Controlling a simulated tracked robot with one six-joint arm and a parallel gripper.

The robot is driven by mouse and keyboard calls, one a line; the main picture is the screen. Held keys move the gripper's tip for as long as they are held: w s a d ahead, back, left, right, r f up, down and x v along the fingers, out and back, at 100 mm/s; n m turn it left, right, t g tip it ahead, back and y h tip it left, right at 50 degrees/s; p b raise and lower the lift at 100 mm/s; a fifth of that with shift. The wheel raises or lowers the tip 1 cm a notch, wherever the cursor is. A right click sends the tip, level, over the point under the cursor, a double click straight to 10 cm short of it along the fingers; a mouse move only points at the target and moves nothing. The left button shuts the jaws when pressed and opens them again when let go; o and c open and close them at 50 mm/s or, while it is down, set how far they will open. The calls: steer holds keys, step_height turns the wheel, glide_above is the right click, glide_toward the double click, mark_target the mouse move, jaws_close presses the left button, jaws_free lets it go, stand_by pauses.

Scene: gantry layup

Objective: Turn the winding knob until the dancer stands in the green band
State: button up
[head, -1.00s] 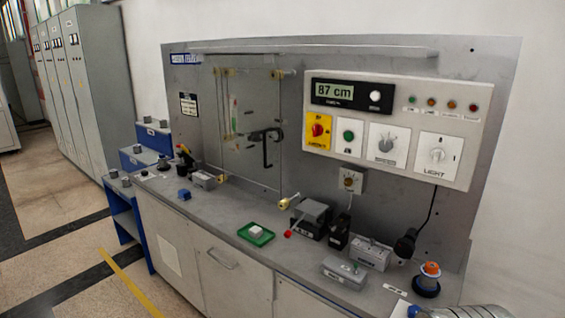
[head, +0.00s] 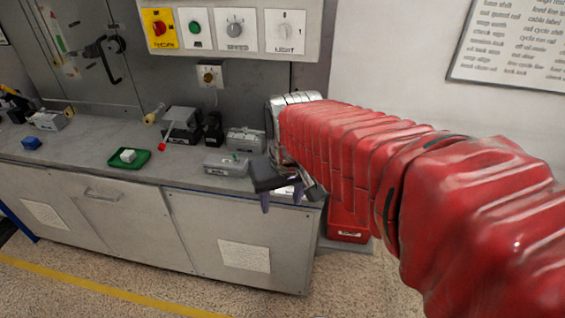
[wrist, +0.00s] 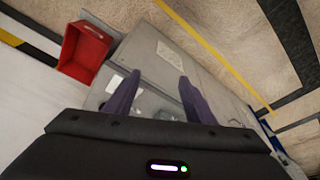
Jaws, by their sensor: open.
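A small box with a brass-coloured knob (head: 208,77) is mounted on the back panel under the switches; it may be the winding knob, but its label is too small to read. At the upper left, a pale vertical scale carries a green band (head: 61,43). A black hooked arm (head: 108,58) beside it may be the dancer; I cannot tell where it stands against the band. My gripper (head: 282,197) is open and empty at the bench's front right edge, right of and below the knob box. Its purple fingers also show in the wrist view (wrist: 155,88), pointing over the bench.
A green tray (head: 140,163) with a white block and a blue block (head: 32,143) lie on the bench. A red-tipped lever (head: 162,147) and grey boxes (head: 246,140) stand below the knob box. A red bin (head: 348,233) is at the bench's right end.

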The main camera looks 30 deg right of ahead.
steer(key=w+d+n+g, duration=0.1)
steer(key=w+d+n, duration=0.1)
steer(key=w+d, duration=0.5)
steer(key=w+d+n+g, duration=0.2)
steer(key=w+d, duration=0.5)
steer(key=w, duration=0.5)
steer(key=shift+f+n, duration=0.3)
steer(key=shift+n, duration=0.3)
step_height(320, 180, down, 14)
steer(key=shift+r, duration=0.1)
steer(key=shift+c, duration=0.3)
steer(key=c, duration=1)
